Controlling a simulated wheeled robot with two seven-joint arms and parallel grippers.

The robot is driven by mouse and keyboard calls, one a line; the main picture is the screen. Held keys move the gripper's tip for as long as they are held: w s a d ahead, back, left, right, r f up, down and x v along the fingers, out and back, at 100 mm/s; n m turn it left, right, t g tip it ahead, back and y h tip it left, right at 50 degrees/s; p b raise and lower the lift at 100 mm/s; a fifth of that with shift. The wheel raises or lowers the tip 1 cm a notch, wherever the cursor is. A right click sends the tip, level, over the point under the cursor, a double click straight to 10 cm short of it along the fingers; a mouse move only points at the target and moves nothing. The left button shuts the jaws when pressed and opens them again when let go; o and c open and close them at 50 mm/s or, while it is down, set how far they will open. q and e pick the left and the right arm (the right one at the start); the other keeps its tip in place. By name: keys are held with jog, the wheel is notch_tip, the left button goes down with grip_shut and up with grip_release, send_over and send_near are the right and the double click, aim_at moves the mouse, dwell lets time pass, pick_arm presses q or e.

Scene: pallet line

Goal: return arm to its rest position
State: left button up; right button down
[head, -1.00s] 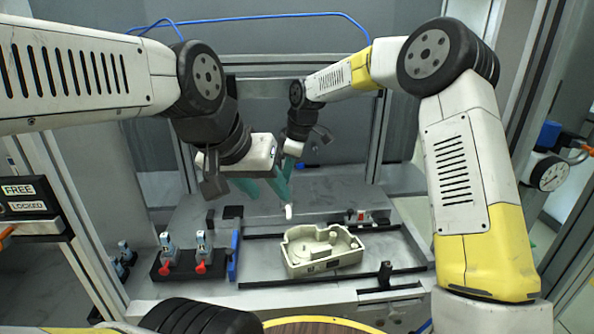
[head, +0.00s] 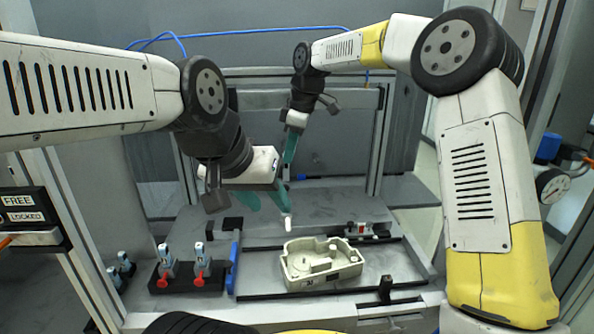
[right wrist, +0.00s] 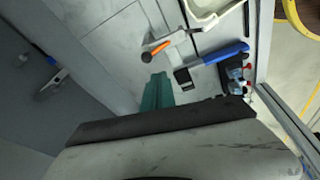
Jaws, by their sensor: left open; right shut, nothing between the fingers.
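My right gripper (head: 289,160) hangs high over the back of the work table in the head view. Its green fingers are together with nothing between them. They also show closed in the right wrist view (right wrist: 157,90). My left gripper (head: 266,206) is lower and nearer, with its two green fingers spread apart above the table. A small white tip (head: 288,223) shows just below one left finger; I cannot tell whether they touch. The right forearm passes behind and above the left gripper, apart from it in the picture.
A cream tray-like housing (head: 322,277) sits on the table between dark rails. A blue bar (head: 233,268) and a black stand (head: 188,284) with red-tipped parts are to its left. A metal frame post (head: 381,140) stands behind right. A gauge (head: 552,186) is far right.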

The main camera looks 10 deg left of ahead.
jog(key=s+d+r+m+t, duration=0.1)
jog(key=s+d+r+m, duration=0.25)
jog(key=d, duration=0.25)
jog(key=s+d+r+m+t+h, duration=0.1)
jog(key=s+d+r+m, duration=0.1)
jog(key=s+d, duration=0.3)
jog(key=s+d+r+m+t, duration=0.1)
jog(key=s+d+r+m, duration=0.2)
jog(key=d, duration=0.5)
jog(key=s+d+f+m+t, duration=0.1)
jog(key=s+d+f+m, duration=0.2)
jog(key=s, duration=0.5)
jog(key=s+d+f+m+t, duration=0.1)
jog(key=s+d+f+m, duration=0.2)
jog(key=s+d+m, duration=0.3)
jog(key=shift+s+d+t, duration=0.3)
jog(key=shift+s+d, duration=0.6)
jog(key=shift+d, duration=0.3)
